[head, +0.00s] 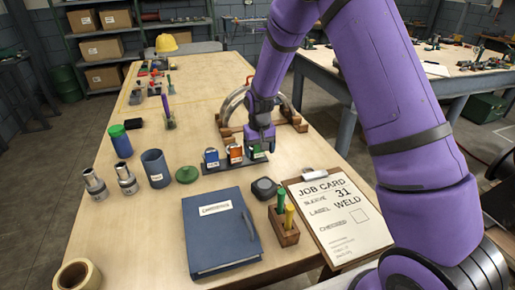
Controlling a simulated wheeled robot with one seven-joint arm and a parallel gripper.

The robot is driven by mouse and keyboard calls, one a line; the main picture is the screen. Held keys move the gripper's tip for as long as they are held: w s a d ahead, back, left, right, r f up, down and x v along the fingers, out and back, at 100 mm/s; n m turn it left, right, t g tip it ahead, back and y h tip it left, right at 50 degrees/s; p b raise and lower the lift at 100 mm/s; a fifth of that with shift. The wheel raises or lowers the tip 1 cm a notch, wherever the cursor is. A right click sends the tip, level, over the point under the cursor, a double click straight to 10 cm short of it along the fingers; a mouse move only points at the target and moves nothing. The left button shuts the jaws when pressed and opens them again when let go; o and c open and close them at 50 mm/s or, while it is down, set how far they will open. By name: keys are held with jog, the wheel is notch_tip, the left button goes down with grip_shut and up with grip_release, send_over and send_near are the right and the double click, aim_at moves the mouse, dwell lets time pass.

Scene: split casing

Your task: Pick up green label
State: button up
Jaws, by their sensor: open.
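The green label (258,153) stands at the right end of a dark rack (232,167) near the middle of the table. An orange label (236,154) and a blue label (211,157) stand to its left in the same rack. My gripper (261,141) is open and points down directly over the green label, with its fingertips close to it. The gripper partly hides the green label, and I cannot tell whether the fingers touch it.
A pale metal arch on a wooden base (291,125) stands just behind my gripper. A blue binder (222,229), a clipboard job card (335,212), a wooden block with pegs (284,232) and a black tape measure (264,188) lie in front. Sockets and a grey cup (156,168) stand left.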

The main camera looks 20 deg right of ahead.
jog(key=c, duration=1)
jog(key=shift+o, duration=0.2)
jog(key=shift+r, duration=0.5)
jog(key=s+r, duration=0.4)
jog(key=s, duration=0.4)
jog(key=s+r, duration=0.4)
jog(key=s, duration=0.4)
jog(key=shift+r, duration=0.3)
